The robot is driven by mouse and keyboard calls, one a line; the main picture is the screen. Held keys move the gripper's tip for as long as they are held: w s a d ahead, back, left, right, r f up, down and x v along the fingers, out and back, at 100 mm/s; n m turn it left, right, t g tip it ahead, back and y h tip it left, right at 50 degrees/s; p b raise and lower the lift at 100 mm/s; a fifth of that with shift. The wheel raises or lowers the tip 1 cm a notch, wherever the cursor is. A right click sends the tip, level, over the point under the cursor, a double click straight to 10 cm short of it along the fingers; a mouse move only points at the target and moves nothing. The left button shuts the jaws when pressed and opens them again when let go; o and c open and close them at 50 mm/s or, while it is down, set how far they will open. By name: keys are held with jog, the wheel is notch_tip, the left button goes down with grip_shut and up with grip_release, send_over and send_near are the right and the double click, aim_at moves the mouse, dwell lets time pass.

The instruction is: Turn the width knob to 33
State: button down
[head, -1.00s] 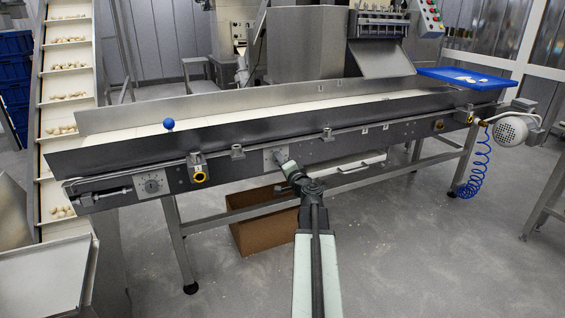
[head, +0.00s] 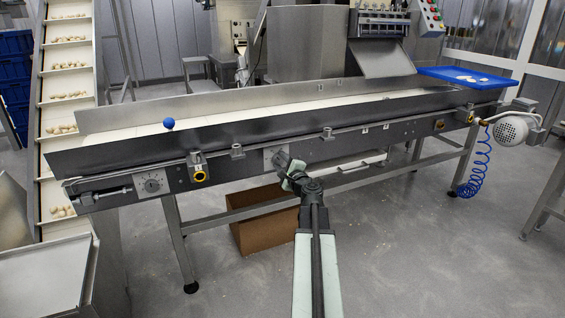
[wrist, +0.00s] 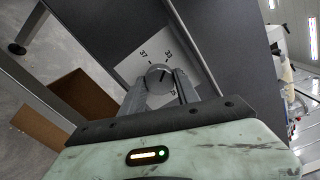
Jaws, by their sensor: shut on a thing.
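In the head view, a pale dial plate (head: 272,160) sits on the front side of the conveyor, and my gripper (head: 281,160) reaches it from the front. In the wrist view, the plate (wrist: 133,70) carries the printed numbers 37 and 33, and another number is partly hidden by a finger. The round grey knob (wrist: 158,74) sits between the fingertips of my gripper (wrist: 159,80), which is shut on it. A short dark pointer line shows on the knob's face, slanted; its exact reading is too small to tell.
Another dial (head: 152,183) is on the conveyor's left end. A yellow-ringed fitting (head: 199,168) sticks out between the dials. A brown box (head: 262,218) stands on the floor below.

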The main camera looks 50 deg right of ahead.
jog(key=shift+a+m, duration=0.15)
jog(key=shift+m, duration=0.15)
dwell(0.4)
jog(key=c, duration=0.9)
grip_release()
jog(key=v, duration=0.7)
jog(key=shift+s, duration=0.35)
